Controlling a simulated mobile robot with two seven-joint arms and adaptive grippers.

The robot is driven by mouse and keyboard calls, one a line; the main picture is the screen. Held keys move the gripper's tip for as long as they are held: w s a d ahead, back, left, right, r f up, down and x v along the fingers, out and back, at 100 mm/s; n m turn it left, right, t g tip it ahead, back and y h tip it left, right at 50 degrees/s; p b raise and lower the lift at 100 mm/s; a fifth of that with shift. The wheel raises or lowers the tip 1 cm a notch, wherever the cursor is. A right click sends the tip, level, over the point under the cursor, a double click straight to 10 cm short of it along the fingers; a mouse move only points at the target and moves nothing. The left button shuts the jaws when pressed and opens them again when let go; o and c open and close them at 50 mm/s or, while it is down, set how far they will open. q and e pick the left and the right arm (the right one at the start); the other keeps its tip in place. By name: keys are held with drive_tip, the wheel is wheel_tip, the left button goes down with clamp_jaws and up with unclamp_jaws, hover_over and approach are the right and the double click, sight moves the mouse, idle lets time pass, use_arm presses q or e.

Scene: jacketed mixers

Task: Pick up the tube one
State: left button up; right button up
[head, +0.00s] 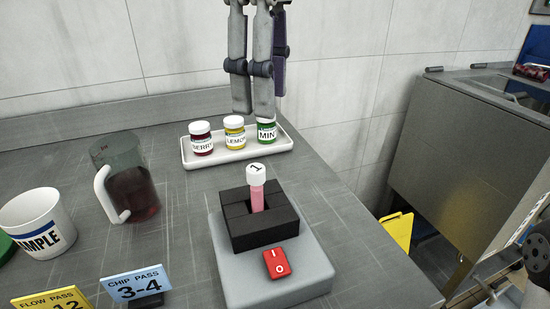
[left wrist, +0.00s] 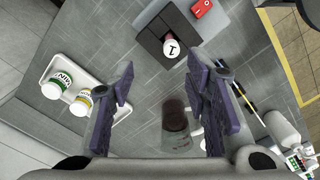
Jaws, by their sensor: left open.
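Tube one (head: 257,197) has a white cap marked "1" and a pink body. It stands upright in the slot of a black block (head: 240,236) on a grey device (head: 250,290) with a red switch (head: 277,263). In the left wrist view the tube's cap (left wrist: 172,48) shows beyond the open fingertips (left wrist: 163,82). The tube's lower end is hidden in the block. My right gripper cannot be made out.
A white tray (head: 190,158) holds a red, a yellow and a green jar. A beaker of dark red liquid (head: 135,190) and a white cup (head: 38,225) stand left. Blue (head: 137,283) and yellow cards stand at the front. The table's right edge is close to the device.

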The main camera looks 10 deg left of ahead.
use_arm(q)
drive_tip(key=b, duration=0.1)
hover_over(256, 168)
drive_tip(key=f, duration=0.3)
drive_tip(key=d+f, duration=0.1)
drive_tip(key=f, duration=0.1)
drive_tip(key=shift+s+f, duration=0.1)
drive_tip(key=shift+f, duration=0.2)
drive_tip(key=f, duration=0.2)
drive_tip(key=f+b, duration=0.1)
drive_tip(key=f, duration=0.1)
drive_tip(key=a+f, duration=0.1)
drive_tip(key=f, duration=0.1)
drive_tip(key=shift+f, duration=0.1)
use_arm(e)
drive_tip(key=shift+g, duration=0.6)
drive_tip(key=s+f, duration=0.1)
drive_tip(key=s, duration=0.1)
drive_tip(key=s+f, duration=0.1)
drive_tip(key=s, duration=0.1)
drive_tip(key=shift+f, duration=0.4)
use_arm(q)
drive_tip(key=shift+c, duration=0.3)
clamp_jaws()
